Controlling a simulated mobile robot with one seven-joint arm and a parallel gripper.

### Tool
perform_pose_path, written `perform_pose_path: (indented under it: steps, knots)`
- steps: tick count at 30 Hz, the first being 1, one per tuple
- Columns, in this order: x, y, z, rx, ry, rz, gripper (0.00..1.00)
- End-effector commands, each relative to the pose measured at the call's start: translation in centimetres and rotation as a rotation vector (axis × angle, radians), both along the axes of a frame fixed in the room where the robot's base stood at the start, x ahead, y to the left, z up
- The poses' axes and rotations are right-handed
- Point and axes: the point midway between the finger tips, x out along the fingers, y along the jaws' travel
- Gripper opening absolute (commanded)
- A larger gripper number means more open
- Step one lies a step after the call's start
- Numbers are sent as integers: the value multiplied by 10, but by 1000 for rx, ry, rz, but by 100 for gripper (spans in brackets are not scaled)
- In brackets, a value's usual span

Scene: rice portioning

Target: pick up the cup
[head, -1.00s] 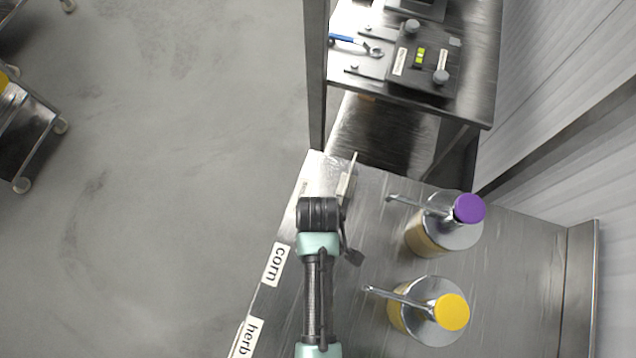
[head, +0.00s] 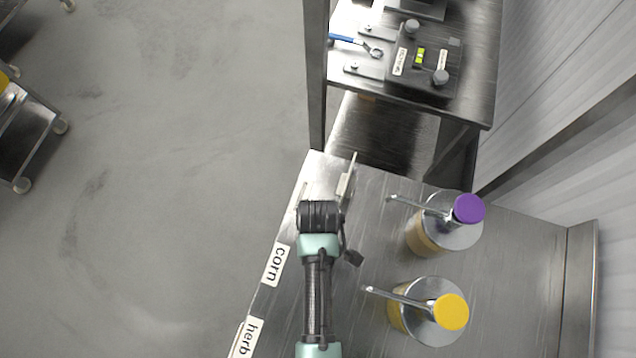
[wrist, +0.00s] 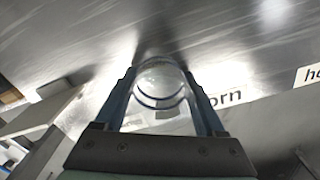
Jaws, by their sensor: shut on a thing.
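A clear, round cup (wrist: 160,88) shows in the wrist view between the two blue fingers of my gripper (wrist: 163,100). My gripper is shut on the cup, with a finger on each side of it. The cup is close to the steel counter; I cannot tell whether it touches it. In the head view my arm hides the cup and the fingertips.
On the steel counter (head: 520,260), a pump dispenser with a purple cap (head: 468,208) and one with a yellow cap (head: 451,312) stand right of my arm. A shelf with a device (head: 425,65) stands beyond.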

Motion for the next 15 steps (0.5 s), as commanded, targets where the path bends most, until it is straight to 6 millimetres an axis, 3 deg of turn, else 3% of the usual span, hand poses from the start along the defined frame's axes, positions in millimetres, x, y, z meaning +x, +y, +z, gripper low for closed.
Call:
perform_pose_path:
  steps: [7,15]
  knots:
    - [1,0,15,0,-4,0,19]
    - [2,0,64,0,-6,0,19]
